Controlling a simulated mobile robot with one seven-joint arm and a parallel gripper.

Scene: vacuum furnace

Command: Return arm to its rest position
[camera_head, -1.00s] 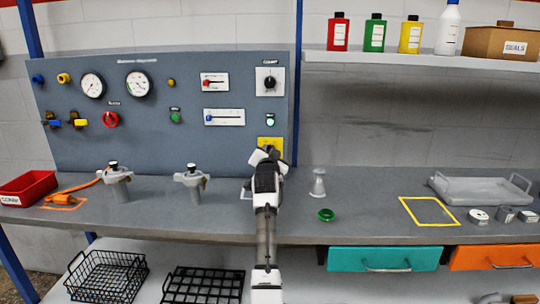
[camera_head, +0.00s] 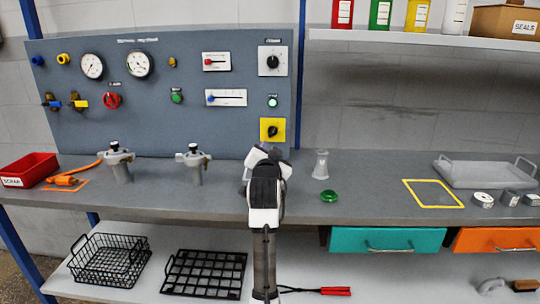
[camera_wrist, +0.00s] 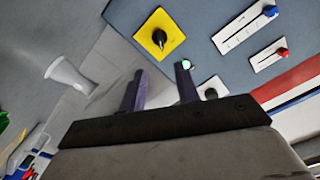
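My arm rises from the bottom middle of the head view, in front of the bench (camera_head: 380,185). Its end covers part of the bench below the yellow-backed knob (camera_head: 272,131). The fingers are hidden behind the wrist there. In the wrist view my gripper (camera_wrist: 158,92) shows two dark fingers standing apart with nothing between them. It is open and empty. The yellow-backed knob also shows ahead of the fingers in the wrist view (camera_wrist: 160,38), clear of them.
The blue-grey panel (camera_head: 150,85) with gauges and switches stands behind the bench. Two grey clamp fittings (camera_head: 194,165) stand left of my arm. Black wire baskets (camera_head: 108,262) sit on the lower shelf.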

